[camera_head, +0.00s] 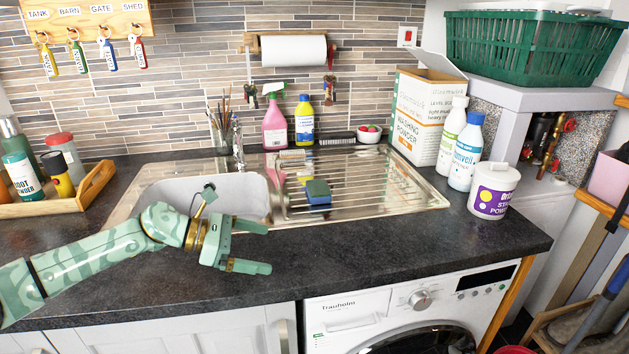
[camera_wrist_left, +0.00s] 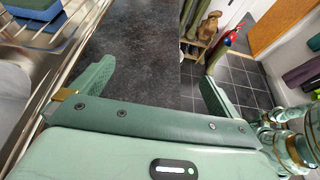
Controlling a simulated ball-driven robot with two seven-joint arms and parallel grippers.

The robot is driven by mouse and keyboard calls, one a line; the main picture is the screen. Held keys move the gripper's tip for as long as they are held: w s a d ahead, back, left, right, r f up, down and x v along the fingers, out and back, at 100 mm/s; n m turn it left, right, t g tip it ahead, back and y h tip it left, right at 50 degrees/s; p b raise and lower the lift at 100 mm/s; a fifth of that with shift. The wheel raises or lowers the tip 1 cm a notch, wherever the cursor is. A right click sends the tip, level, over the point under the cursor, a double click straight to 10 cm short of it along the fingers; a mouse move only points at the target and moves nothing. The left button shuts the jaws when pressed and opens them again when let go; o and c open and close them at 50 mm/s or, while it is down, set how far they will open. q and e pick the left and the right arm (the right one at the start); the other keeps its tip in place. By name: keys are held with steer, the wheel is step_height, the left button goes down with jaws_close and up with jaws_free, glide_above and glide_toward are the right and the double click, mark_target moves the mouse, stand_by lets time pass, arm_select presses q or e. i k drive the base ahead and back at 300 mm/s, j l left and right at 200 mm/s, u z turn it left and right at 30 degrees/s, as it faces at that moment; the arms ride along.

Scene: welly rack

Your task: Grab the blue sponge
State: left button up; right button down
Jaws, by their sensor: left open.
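The blue sponge (camera_head: 319,195) has a dark green top face and lies on the ribbed steel drainer of the sink (camera_head: 365,195), right of the basin. Part of it also shows at the top left corner of the left wrist view (camera_wrist_left: 38,20). My left gripper (camera_head: 262,247) is open and empty over the dark worktop. It is in front of the sink and to the near left of the sponge, apart from it, with its fingers pointing right. In the left wrist view nothing is between the fingers (camera_wrist_left: 158,85). My right gripper is not in view.
A pink spray bottle (camera_head: 275,124), a yellow bottle (camera_head: 304,121) and a brush (camera_head: 328,138) stand behind the drainer. White bottles (camera_head: 466,152) and a stain powder tub (camera_head: 493,190) stand to its right. The front worktop (camera_head: 400,243) is clear.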

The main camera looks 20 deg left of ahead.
mark_target(318, 191)
steer(key=i+j, duration=0.75)
steer(key=i, duration=0.1)
